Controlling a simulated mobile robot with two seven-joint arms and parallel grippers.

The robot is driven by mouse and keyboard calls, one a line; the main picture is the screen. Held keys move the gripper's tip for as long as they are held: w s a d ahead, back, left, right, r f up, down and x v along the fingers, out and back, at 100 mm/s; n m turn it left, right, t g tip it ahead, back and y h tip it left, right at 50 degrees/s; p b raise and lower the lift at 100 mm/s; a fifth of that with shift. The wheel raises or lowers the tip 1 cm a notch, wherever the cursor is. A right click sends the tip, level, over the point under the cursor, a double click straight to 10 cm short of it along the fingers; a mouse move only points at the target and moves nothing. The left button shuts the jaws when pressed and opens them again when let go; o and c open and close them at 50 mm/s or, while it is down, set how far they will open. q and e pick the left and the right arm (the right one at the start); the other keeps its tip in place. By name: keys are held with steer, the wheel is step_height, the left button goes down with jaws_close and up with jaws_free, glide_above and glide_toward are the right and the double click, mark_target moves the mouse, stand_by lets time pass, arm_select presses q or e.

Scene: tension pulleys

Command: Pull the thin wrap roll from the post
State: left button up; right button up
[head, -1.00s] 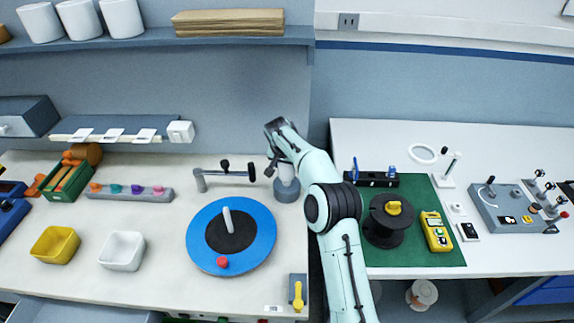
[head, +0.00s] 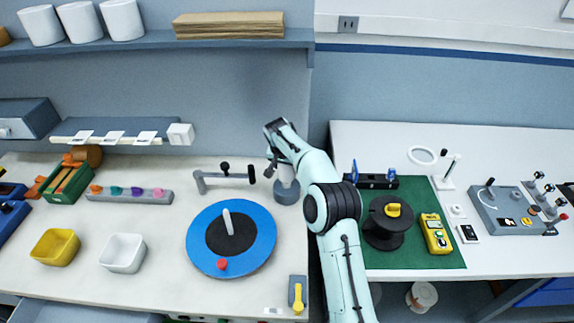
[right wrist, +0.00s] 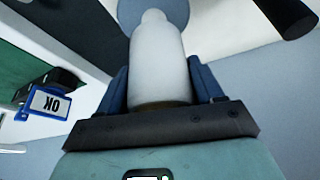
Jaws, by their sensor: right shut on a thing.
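The white wrap roll (head: 285,177) stands near the right edge of the left bench, above a round grey-blue base (head: 286,195). My right gripper (head: 274,168) reaches it from above, and my arm hides part of it. In the right wrist view the white roll (right wrist: 160,65) lies between the two dark blue fingers of my right gripper (right wrist: 160,88), which is shut on it. The roll narrows at its far end, near a grey-blue disc. I cannot make out the post itself. My left gripper is not in view.
A grey arm with dark knobs (head: 224,178) stands just left of the roll. A blue turntable (head: 260,240) with a white peg is in front of it. On the right bench, a black spool (head: 388,234) and yellow device (head: 435,233) sit on a green mat (head: 400,260).

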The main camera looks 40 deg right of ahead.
steer(key=shift+r, duration=0.1)
steer(key=shift+r, duration=1.7)
steer(key=shift+r, duration=0.1)
steer(key=shift+r, duration=1.6)
steer(key=shift+r, duration=0.1)
steer(key=shift+r, duration=1.2)
step_height(320, 180, up, 4)
